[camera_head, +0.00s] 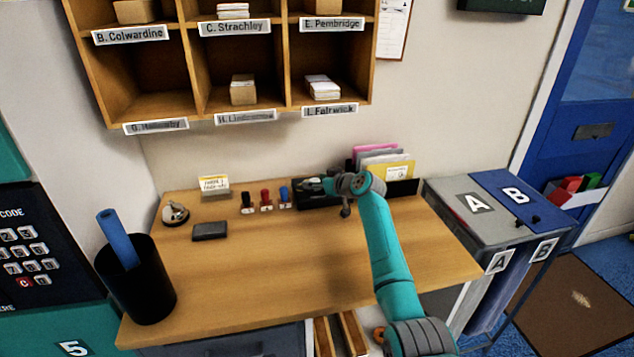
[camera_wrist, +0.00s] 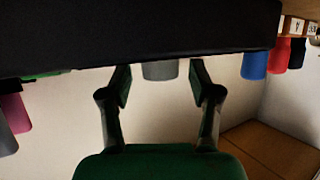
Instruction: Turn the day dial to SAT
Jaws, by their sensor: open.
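I cannot pick out a day dial or the word SAT in either view. A short grey cylinder-like piece (camera_wrist: 160,69) shows between the fingertips, partly hidden by a black body (camera_wrist: 140,30) across the top. I cannot tell whether it is a dial. The fingers do not visibly close on anything.
A bell (camera_head: 175,213), dark pad (camera_head: 210,231), small sign (camera_head: 214,184) and black pen cup (camera_head: 137,285) are left. Pigeonholes (camera_head: 190,60) hang above.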

